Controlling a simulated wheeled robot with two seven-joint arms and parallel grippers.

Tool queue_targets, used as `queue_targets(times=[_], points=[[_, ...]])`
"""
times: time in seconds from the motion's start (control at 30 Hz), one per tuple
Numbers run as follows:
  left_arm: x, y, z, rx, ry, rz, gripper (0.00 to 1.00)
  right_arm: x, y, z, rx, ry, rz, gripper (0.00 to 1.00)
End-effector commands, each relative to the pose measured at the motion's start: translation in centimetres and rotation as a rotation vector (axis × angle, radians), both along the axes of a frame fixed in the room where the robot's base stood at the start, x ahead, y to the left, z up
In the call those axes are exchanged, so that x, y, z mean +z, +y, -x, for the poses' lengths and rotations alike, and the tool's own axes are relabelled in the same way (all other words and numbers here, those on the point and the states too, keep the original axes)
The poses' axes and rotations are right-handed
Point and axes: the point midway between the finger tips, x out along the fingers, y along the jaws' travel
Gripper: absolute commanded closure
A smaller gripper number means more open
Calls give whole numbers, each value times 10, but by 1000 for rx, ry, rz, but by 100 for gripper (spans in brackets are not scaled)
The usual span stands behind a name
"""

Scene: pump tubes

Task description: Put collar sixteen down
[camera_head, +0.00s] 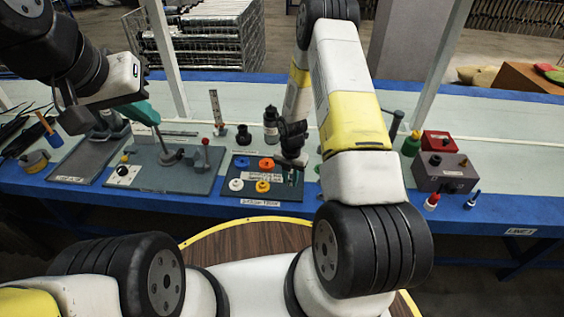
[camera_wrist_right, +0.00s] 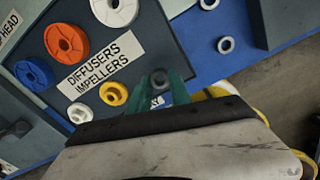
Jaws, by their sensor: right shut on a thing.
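My right gripper (camera_wrist_right: 165,90) has green fingers closed around a small dark grey collar (camera_wrist_right: 158,80), seen in the right wrist view. It holds the collar over the right part of the dark parts tray (camera_wrist_right: 130,22), near the tray's edge. In the head view the right gripper (camera_head: 291,177) is low at the right of this tray, and the collar is too small to make out there. I cannot read a number on the collar, nor tell whether it touches the tray. My left gripper (camera_head: 68,112) is at the far left; its fingers are unclear.
The tray holds a blue disc (camera_wrist_right: 33,73), an orange disc (camera_wrist_right: 66,42), white (camera_wrist_right: 78,112) and yellow (camera_wrist_right: 113,93) impellers and a label. A pale grey ring (camera_wrist_right: 225,44) lies on the blue surface. A grey box (camera_head: 445,172) stands right of my right arm.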

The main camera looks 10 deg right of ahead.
Motion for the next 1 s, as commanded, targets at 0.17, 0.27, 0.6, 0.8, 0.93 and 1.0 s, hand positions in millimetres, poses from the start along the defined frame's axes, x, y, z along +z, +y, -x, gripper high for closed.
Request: queue_targets(times=[0.17, 0.27, 0.6, 0.8, 0.93, 1.0], points=[[0, 0, 0, 0, 0, 0, 100, -6, 0, -6, -2, 2, 0, 100], [0, 0, 0, 0, 0, 0, 100, -19, 1, -5, 0, 4, 0, 100], [0, 0, 0, 0, 0, 0, 100, -36, 0, -6, -2, 0, 0, 100], [0, 0, 0, 0, 0, 0, 100, -38, 0, -6, -1, 0, 0, 66], [0, 0, 0, 0, 0, 0, 100, -38, 0, -6, -2, 0, 0, 54], [0, 0, 0, 0, 0, 0, 100, -38, 0, -6, -2, 0, 0, 54]])
